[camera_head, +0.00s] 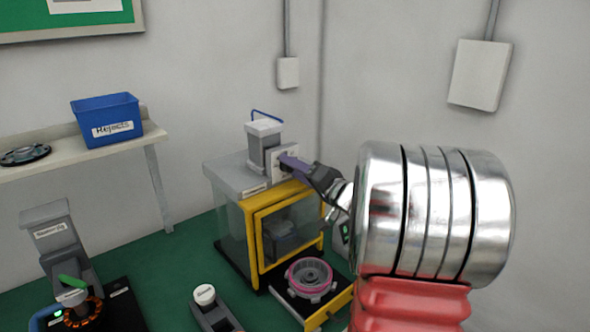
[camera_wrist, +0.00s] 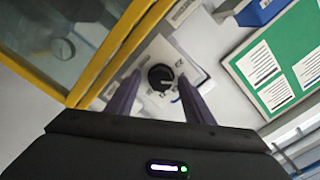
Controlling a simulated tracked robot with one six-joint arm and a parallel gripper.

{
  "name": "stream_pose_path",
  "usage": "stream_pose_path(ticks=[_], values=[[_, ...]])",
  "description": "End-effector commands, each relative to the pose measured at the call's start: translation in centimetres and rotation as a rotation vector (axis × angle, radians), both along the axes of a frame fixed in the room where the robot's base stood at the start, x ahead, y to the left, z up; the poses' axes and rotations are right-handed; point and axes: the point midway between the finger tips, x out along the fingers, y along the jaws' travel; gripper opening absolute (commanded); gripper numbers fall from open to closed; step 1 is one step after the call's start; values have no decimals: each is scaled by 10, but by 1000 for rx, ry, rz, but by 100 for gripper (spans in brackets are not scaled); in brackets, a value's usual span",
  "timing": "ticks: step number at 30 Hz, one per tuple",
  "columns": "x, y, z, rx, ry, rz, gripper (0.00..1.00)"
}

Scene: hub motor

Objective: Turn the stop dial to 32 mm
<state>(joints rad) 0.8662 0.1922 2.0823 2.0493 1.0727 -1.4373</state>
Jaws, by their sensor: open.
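The stop dial (camera_wrist: 160,76) is a round black knob with a light mark, on a white square plate. In the head view the plate (camera_head: 288,150) is on the front of the grey head atop the yellow-framed machine, and my gripper hides the knob. My gripper (camera_head: 287,163) has purple fingers and is at the plate. In the wrist view my gripper (camera_wrist: 158,79) is open, with one finger on each side of the knob. I cannot tell whether the fingers touch it.
The yellow-framed guard (camera_head: 249,238) is below the plate, with a pink-ringed round part (camera_head: 309,273) in front. A blue Rejects bin (camera_head: 106,117) stands on the shelf at left. Other fixtures, including one with a green lever (camera_head: 73,282), stand on the green bench.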

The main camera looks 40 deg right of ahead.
Motion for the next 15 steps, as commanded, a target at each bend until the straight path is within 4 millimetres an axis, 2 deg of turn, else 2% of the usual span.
stream_pose_path(ticks=[3, 15], values=[[0, 0, 0, 0, 0, 0, 47], [-1, 0, 0, 0, 1, -1, 19]])
